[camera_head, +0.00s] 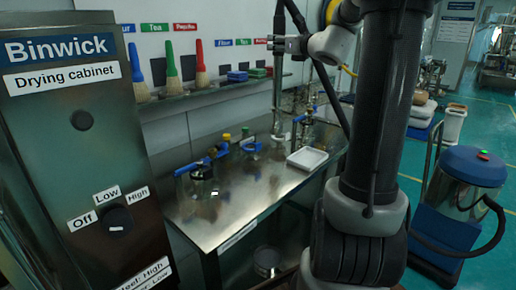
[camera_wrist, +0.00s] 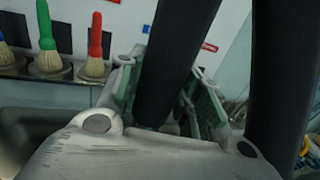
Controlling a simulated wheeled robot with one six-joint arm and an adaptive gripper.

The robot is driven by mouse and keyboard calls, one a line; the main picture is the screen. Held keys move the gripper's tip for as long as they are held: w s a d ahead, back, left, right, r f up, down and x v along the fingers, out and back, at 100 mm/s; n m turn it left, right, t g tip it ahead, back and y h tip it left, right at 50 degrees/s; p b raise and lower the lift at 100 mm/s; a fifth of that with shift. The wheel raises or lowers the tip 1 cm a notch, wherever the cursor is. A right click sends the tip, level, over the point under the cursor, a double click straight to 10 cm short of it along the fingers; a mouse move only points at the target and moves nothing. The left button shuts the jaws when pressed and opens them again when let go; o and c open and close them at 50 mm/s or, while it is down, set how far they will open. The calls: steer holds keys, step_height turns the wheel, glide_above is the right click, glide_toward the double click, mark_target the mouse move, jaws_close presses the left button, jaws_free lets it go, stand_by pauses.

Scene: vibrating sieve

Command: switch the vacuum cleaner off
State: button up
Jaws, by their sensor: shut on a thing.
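The vacuum cleaner (camera_head: 473,166) stands on the floor at the right in the head view, with a blue lid and a metal drum on a blue base. A small switch (camera_head: 483,155) with green and red on it sits on top of the lid. Whether it is on or off is too small to tell. A black hose (camera_head: 470,252) leaves its side. My gripper (camera_head: 277,45) is far from it, raised over the metal table. In the wrist view my gripper's fingers are around a thick black tube (camera_wrist: 172,62), apparently the vacuum's wand. The fingertips are partly hidden behind it.
Brushes (camera_head: 172,68) stand on a wall shelf behind. A drying cabinet (camera_head: 75,130) fills the left. Another dark tube (camera_wrist: 272,80) passes at the right of the wrist view. Green floor shows at right.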

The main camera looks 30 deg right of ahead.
mark_target(281, 74)
step_height(281, 74, down, 10)
stand_by(0.5)
steer(key=o, duration=1)
steer(key=shift+f, duration=0.15)
